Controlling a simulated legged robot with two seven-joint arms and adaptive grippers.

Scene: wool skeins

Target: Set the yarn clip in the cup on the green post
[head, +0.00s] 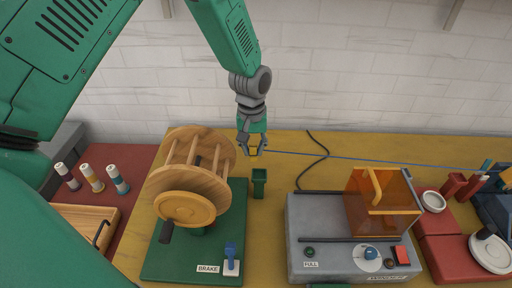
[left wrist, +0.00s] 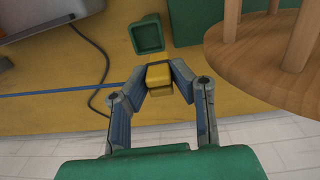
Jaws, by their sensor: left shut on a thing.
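The yarn clip is a small yellow block; in the left wrist view the clip (left wrist: 158,78) sits between my left gripper's fingertips. My left gripper (head: 253,149) is shut on it, above the back part of the table, behind the green post. The green post (head: 259,188) stands right of the wooden reel, with a square open cup (left wrist: 148,36) on top, which looks empty in the left wrist view. The clip is apart from the cup, slightly to its back in the head view. My right gripper is not in view.
A wooden reel (head: 187,185) on a green base (head: 160,262) stands close left of the post. A grey machine (head: 325,230) with an orange cover (head: 365,205) is at right. A blue strand (head: 350,158) and a black cable (head: 318,142) cross the back. Spools (head: 118,180) stand left.

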